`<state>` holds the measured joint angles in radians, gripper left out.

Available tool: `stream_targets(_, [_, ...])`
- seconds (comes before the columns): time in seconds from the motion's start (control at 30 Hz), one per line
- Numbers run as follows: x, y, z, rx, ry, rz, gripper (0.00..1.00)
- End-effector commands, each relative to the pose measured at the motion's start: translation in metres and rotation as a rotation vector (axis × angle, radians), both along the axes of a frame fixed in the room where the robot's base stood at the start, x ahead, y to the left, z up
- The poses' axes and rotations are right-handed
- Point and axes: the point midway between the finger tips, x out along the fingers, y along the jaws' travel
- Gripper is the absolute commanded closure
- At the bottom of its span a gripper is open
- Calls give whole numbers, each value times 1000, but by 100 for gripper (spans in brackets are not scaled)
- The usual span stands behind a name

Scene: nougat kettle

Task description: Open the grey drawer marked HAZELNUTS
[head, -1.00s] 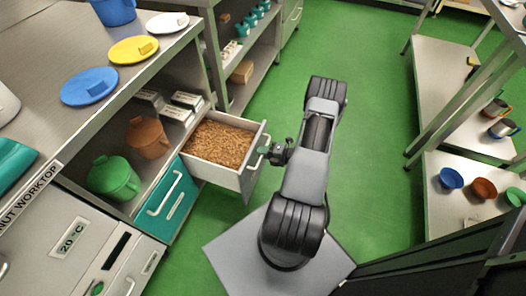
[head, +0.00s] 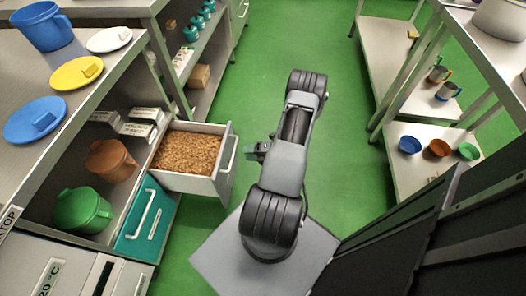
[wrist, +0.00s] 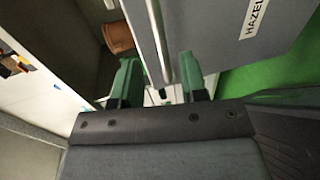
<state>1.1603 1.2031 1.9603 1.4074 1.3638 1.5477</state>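The grey drawer (head: 205,184) stands pulled out from the left counter, filled with brown chopped nuts (head: 186,154). Its bar handle (head: 231,154) is on its front. In the wrist view the grey drawer front (wrist: 215,40) carries a label (wrist: 257,15) reading "HAZEL", the rest cut off. My gripper (head: 254,151) is just right of the handle, with a small gap in the head view. In the wrist view my gripper (wrist: 160,72) has its green fingers spread apart, and the handle bar (wrist: 158,40) shows between them in the picture. I cannot see it touching either finger.
A shut teal drawer (head: 146,218) is nearer me. A green pot (head: 80,210) and brown pot (head: 108,160) stand on the shelf beside the drawers. Green floor is clear beyond my arm. A shelf with small bowls (head: 438,148) is at right.

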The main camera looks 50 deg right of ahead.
Motion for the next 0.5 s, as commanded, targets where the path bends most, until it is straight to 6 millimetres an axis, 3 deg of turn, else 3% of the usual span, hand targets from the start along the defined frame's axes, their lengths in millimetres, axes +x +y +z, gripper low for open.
stream_targets(0.2, [-33,-22,9,-1,0,-4,60])
stream_targets(0.5, [-53,-34,13,-1,0,0,60])
